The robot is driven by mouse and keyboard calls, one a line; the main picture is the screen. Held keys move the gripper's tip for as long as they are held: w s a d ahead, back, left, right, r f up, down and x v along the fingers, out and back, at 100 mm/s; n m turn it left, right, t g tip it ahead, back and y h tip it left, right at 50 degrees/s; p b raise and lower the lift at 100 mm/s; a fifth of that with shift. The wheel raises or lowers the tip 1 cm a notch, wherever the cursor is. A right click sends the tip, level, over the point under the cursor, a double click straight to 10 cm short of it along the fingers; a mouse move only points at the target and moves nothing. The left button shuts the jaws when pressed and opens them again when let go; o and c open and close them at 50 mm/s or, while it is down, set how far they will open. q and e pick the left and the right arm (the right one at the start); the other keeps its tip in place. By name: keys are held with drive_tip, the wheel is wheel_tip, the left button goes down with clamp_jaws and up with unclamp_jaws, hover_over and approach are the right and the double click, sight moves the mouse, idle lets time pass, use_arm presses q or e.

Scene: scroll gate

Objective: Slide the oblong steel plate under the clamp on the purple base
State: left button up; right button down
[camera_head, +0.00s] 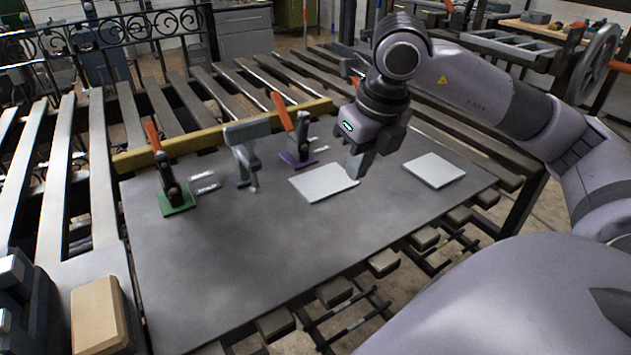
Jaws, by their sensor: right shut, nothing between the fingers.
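The purple base (297,160) carries a toggle clamp with a raised orange handle (282,111). It stands toward the back of the grey tabletop. A flat pale steel plate (318,182) lies just in front and to the right of it, apart from the clamp. My right gripper (357,174) points down at the right edge of the nearer plate, shut and empty. I cannot tell if its fingertips touch the plate. My left gripper is not in view.
A green base (177,202) with an orange-handled clamp stands at the left. A grey clamp-like fixture (245,152) stands between the two bases. Small bright metal pieces (205,183) lie nearby. A yellow bar (190,143) runs along the back. The tabletop's front (240,275) is clear.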

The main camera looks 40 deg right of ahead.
sight(329, 202)
drive_tip(key=x, duration=1)
drive_tip(key=shift+s+f+b, duration=0.15)
drive_tip(key=shift+s+b, duration=0.15)
drive_tip(key=w+p, duration=0.1)
drive_tip(key=w, duration=0.2)
drive_tip(key=shift+w+d, duration=0.1)
drive_tip(key=shift+w+r, duration=0.2)
drive_tip(key=shift+w, duration=0.15)
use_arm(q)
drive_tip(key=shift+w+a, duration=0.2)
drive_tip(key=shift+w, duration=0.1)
use_arm(e)
drive_tip(key=shift+w, duration=0.15)
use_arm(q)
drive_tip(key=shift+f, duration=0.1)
